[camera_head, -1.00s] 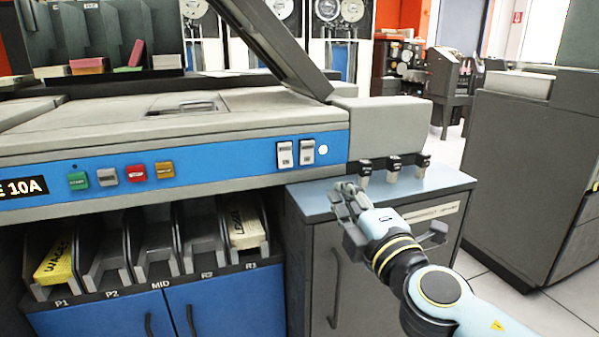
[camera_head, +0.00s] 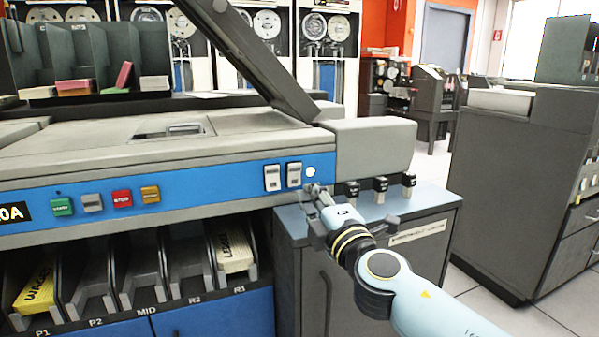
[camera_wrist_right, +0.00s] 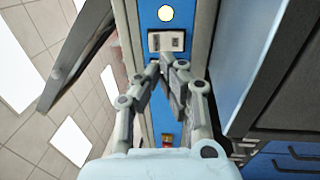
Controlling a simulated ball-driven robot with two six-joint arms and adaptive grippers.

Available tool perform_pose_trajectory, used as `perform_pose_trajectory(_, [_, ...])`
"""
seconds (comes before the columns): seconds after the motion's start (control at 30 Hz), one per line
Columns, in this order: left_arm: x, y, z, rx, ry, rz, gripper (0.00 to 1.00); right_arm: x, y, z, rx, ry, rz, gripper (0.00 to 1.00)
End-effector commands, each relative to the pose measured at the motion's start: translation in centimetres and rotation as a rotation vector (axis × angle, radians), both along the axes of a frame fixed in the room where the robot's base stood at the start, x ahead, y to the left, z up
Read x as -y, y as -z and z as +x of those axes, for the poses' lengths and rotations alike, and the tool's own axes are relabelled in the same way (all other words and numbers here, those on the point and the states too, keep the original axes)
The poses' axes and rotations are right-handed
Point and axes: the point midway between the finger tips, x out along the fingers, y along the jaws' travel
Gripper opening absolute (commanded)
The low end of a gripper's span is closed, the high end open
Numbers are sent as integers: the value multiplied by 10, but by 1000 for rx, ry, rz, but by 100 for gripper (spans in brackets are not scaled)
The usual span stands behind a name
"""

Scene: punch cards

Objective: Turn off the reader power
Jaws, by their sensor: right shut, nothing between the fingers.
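Two white rocker switches sit side by side on the machine's blue front panel: the left switch (camera_head: 272,177) and the right switch (camera_head: 294,175). Their labels are too small to read. A round white lamp (camera_head: 310,171), bright, sits just right of them. My right gripper (camera_head: 317,188) is shut and empty, its fingertips just below and right of the right switch. In the right wrist view, the fingertips (camera_wrist_right: 165,66) lie beside one switch (camera_wrist_right: 167,41) and partly cover the other; the lamp (camera_wrist_right: 165,13) is beyond. I cannot tell whether they touch. My left gripper is not in view.
Green, grey, red (camera_head: 122,198) and amber buttons line the panel further left. Below are card slots with yellow WAGES cards (camera_head: 35,288) and LEDGER cards (camera_head: 233,252). Black-handled devices (camera_head: 380,190) stand on the cabinet top (camera_head: 425,200). A grey cabinet (camera_head: 505,190) stands at right.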

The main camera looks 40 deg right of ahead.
Motion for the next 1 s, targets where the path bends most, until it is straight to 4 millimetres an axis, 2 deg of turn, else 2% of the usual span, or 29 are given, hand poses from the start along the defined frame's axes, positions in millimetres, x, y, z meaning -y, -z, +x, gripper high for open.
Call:
perform_pose_trajectory(0.03, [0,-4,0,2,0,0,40,3,-5,11,3,1,-1,0])
perform_pose_trajectory(0.2, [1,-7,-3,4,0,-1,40,10,-8,41,1,1,-1,0])
perform_pose_trajectory(0.4, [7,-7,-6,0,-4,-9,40,15,-8,60,-1,0,0,0])
perform_pose_trajectory(0.6, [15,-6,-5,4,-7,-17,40,16,-9,65,-1,0,0,0])
perform_pose_trajectory(0.83, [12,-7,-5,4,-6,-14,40,16,-9,65,-1,0,0,0])
perform_pose_trajectory(1.0, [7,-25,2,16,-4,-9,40,17,-17,67,-25,2,7,0])
